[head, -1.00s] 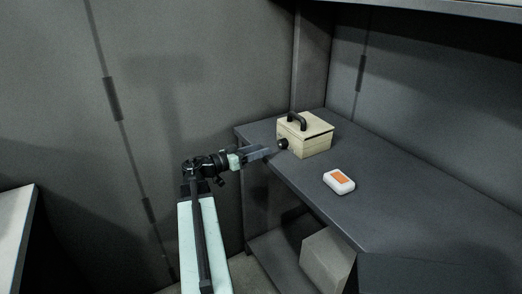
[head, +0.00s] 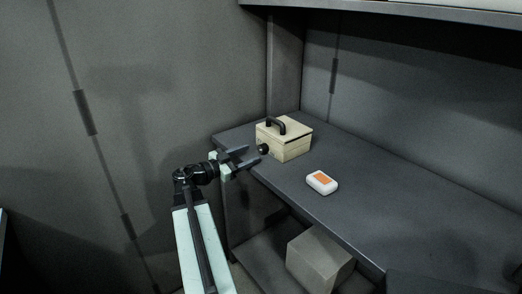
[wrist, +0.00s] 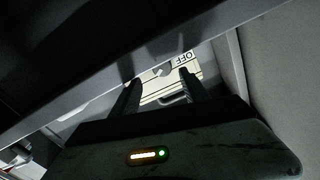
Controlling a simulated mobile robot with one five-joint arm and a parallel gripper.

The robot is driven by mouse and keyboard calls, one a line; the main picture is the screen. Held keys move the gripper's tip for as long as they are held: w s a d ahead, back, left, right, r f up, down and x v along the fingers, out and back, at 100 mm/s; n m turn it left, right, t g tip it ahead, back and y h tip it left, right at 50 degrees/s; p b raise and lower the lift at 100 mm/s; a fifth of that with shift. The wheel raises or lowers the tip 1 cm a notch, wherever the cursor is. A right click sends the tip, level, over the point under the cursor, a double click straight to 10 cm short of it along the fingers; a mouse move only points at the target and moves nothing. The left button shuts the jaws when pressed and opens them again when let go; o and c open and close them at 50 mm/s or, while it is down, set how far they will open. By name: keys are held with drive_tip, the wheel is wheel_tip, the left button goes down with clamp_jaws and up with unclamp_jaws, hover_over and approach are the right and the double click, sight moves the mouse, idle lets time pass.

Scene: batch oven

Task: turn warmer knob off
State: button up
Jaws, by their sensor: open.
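The warmer is a cream box (head: 286,146) with a black handle on its lid, standing on the dark shelf. Its round black knob (head: 263,149) sticks out of the side facing my gripper. My gripper (head: 251,155) is open and empty, its fingers pointing at the knob from a short distance. In the wrist view, my two fingers (wrist: 158,79) are spread in front of the cream panel, where an "OFF" label (wrist: 186,58) shows. The knob's pointing direction is too dark and small to read.
A white and orange box (head: 322,183) lies on the shelf (head: 400,220) to the right of the warmer. A grey block (head: 318,262) sits on the lower shelf. An upper shelf (head: 400,12) overhangs at the top right.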

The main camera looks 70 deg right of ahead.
sight(260, 149)
drive_tip(key=x, duration=0.5)
drive_tip(key=shift+d, duration=0.2)
clamp_jaws()
drive_tip(key=shift+w+d, duration=0.15)
drive_tip(key=shift+d, duration=0.15)
drive_tip(key=shift+a, duration=0.25)
drive_tip(key=shift+n, duration=0.3)
drive_tip(key=shift+f+n, duration=0.1)
drive_tip(key=shift+n, duration=2.5)
unclamp_jaws()
